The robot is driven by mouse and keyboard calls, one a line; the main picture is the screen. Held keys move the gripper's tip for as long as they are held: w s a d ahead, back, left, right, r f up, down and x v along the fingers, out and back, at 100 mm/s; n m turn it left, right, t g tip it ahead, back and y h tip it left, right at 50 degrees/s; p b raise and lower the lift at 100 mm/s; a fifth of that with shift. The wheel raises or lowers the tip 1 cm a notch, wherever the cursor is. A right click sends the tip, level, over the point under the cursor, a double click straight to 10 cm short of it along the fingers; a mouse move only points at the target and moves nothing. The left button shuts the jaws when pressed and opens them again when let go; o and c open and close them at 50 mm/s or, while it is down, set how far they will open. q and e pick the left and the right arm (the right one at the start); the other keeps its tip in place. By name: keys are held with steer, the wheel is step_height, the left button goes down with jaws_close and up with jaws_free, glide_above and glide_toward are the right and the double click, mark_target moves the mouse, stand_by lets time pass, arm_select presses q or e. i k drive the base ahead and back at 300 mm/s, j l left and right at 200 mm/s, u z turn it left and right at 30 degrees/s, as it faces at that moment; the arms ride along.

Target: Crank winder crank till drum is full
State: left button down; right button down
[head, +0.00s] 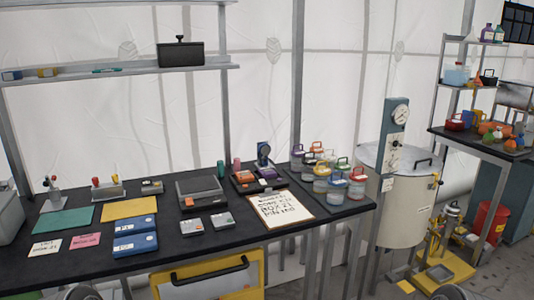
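No winder with a crank can be made out for certain. A large cream cylindrical vessel (404,212) stands on the floor at the right, with a flat lid and a dark handle. A post with a round gauge (400,114) stands in front of it. A yellow floor-standing device (436,243) is beside the vessel at the lower right; whether it has a crank or drum is too small to tell. Neither of my grippers is in view.
A dark bench (165,240) fills the left and middle, with a scale (199,190), blue boxes (135,243), a clipboard (281,208) and several lidded jars (337,188). A shelf rack (470,135) and a red bucket (492,221) are at the right.

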mark_target(265, 150)
steer(key=i+l, duration=0.15)
steer(key=l, duration=0.2)
steer(key=i+l, duration=0.15)
steer(key=l, duration=0.15)
steer(key=i+l+u, duration=0.1)
steer(key=l, duration=0.25)
steer(key=i+l, duration=0.15)
steer(key=l, duration=0.2)
steer(key=i+l, duration=0.15)
steer(key=l, duration=0.15)
steer(key=i+l+u, duration=0.1)
steer(key=l, duration=0.25)
